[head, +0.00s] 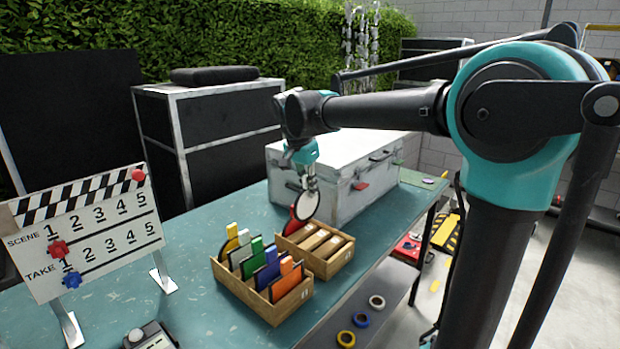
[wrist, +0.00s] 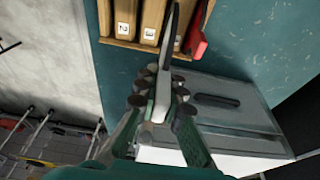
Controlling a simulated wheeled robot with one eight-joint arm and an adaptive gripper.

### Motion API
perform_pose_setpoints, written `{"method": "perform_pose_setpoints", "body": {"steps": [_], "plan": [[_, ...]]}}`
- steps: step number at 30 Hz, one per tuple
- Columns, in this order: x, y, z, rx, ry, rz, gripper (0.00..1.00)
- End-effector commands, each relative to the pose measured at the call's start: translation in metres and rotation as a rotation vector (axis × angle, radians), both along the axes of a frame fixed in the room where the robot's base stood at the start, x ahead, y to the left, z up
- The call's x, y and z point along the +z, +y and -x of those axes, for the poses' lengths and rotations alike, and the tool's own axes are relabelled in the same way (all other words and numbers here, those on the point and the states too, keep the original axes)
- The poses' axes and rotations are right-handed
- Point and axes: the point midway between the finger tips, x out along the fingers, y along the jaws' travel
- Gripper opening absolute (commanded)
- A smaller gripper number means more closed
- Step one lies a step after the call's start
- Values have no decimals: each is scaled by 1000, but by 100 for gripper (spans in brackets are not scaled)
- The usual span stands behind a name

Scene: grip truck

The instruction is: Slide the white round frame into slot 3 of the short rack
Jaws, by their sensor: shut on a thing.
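My gripper (head: 309,182) is shut on the white round frame (head: 307,206), a pale disc with a dark rim. It holds the frame upright, hanging below the jaws at the far end of the short rack (head: 338,266). In the wrist view the frame (wrist: 168,50) is edge-on between my fingers (wrist: 160,98), its far end overlapping the rack near the block labelled 3 (wrist: 151,25). A block labelled 2 (wrist: 124,20) is beside it. A red piece (head: 291,224) stands close by the frame. I cannot tell whether the frame's lower edge touches the rack.
A longer wooden rack (head: 271,312) with several coloured frames stands in front of the short rack. A large white case (head: 325,184) is close behind my gripper. A clapperboard (head: 88,232) stands at left. The teal table (head: 200,262) is clear between them.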

Motion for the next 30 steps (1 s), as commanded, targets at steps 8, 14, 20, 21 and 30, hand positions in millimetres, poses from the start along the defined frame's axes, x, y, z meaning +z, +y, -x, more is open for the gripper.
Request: {"method": "perform_pose_setpoints", "body": {"steps": [8,14,20,21,30], "plan": [[-25,0,0,0,0,0,0],[-39,0,0,0,0,0,0],[-44,0,0,0,0,0,0],[-44,0,0,0,0,0,0],[-44,0,0,0,0,0,0]]}}
